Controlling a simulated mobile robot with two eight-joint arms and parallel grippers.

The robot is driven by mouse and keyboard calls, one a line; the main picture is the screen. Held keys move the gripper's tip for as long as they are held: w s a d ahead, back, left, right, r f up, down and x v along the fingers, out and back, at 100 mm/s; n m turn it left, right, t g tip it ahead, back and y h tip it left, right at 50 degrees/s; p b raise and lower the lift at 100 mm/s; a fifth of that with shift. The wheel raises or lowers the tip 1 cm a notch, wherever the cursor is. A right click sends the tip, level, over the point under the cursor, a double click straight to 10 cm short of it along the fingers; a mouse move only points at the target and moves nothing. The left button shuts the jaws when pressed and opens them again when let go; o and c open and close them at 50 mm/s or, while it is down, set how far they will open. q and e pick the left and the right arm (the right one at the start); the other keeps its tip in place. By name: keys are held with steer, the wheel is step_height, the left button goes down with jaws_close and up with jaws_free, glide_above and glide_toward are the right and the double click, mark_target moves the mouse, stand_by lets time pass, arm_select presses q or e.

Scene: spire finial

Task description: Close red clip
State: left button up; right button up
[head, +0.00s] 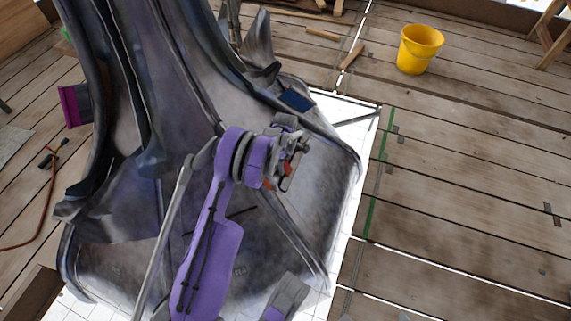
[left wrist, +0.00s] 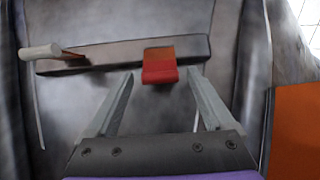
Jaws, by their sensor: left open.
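The red clip (left wrist: 160,66) shows in the left wrist view as a red-orange block on a grey bar (left wrist: 105,54) fixed across the dark metal of the spire. Its lower front edge tips out toward me. My left gripper (left wrist: 162,77) is open, with one finger on each side of the clip's lower end. I cannot tell whether the fingers touch it. In the head view my left gripper (head: 292,166) is over the right side of the spire (head: 190,90), and the clip is hard to make out there.
A pale round-ended handle (left wrist: 40,51) sticks out at the bar's left end. A blue piece (head: 297,99) and a magenta piece (head: 75,105) sit on the spire's sides. A yellow bucket (head: 419,49) stands on the plank floor at the upper right. The right-hand floor is mostly clear.

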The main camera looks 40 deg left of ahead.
arm_select(q)
steer(key=shift+f, duration=0.4)
jaws_close()
steer(key=shift+s+a+f+t+h, duration=0.15)
steer(key=shift+a+h, duration=0.2)
steer(key=shift+h, duration=0.15)
steer(key=shift+s+a+f+t+h, duration=0.15)
steer(key=shift+a+h, duration=0.15)
steer(key=shift+h, duration=0.2)
steer(key=shift+a+f+t+h, duration=0.15)
steer(key=shift+a+t+h, duration=0.05)
steer(key=shift+h, duration=0.35)
steer(key=shift+a+f+t+h, duration=0.15)
steer(key=shift+t+h, duration=0.05)
steer(key=shift+h, duration=0.35)
jaws_free()
steer(key=shift+r, duration=0.1)
